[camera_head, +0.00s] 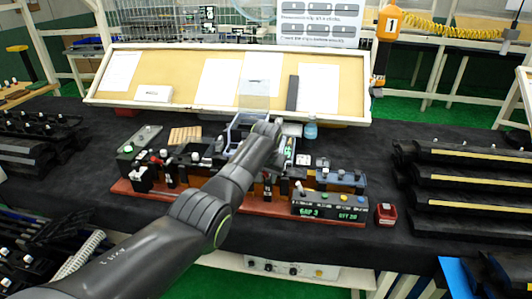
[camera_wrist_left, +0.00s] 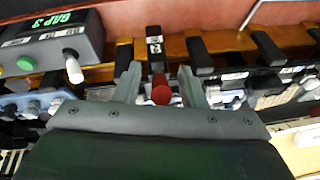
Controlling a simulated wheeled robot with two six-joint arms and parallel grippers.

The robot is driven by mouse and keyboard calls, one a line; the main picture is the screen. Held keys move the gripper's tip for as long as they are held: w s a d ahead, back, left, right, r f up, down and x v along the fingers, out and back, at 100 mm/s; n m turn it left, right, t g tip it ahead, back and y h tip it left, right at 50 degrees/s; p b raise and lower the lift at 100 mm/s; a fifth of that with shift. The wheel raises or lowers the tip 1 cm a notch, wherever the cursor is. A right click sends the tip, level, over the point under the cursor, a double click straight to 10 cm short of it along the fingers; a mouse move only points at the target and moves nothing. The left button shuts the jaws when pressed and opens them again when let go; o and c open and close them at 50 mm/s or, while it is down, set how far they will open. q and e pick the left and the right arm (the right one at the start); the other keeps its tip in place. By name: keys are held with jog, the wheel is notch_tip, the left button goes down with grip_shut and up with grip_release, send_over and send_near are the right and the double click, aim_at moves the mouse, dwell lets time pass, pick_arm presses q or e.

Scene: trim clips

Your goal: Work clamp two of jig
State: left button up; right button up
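The jig, on a red-brown base (camera_head: 270,207), stands on the dark bench with a row of clamps along it. Its display box (camera_head: 330,207) reads GAP 3 and OFF 20; part of the box (camera_wrist_left: 55,35) shows in the left wrist view. My left arm reaches over the middle of the jig and hides part of it. My left gripper (camera_wrist_left: 159,76) is open, with its two fingers apart on either side of a clamp's red tip (camera_wrist_left: 161,94). The fingers do not visibly touch it. A black clamp block (camera_wrist_left: 155,48) stands beyond the tip. My right gripper is out of view.
A small red box (camera_head: 386,214) sits right of the jig. Black trim parts (camera_head: 455,170) are stacked on the right, and more lie at left. A blue bottle (camera_head: 311,128) stands behind the jig, before a pinboard (camera_head: 225,85). Bare bench lies around the red box.

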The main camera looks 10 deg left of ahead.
pick_arm(q)
jog(key=shift+s+r, duration=0.15)
jog(key=shift+r, duration=0.35)
jog(key=b+v, duration=0.2)
jog(key=v, duration=1.3)
jog(key=shift+b, duration=0.4)
jog(key=shift+s, duration=0.15)
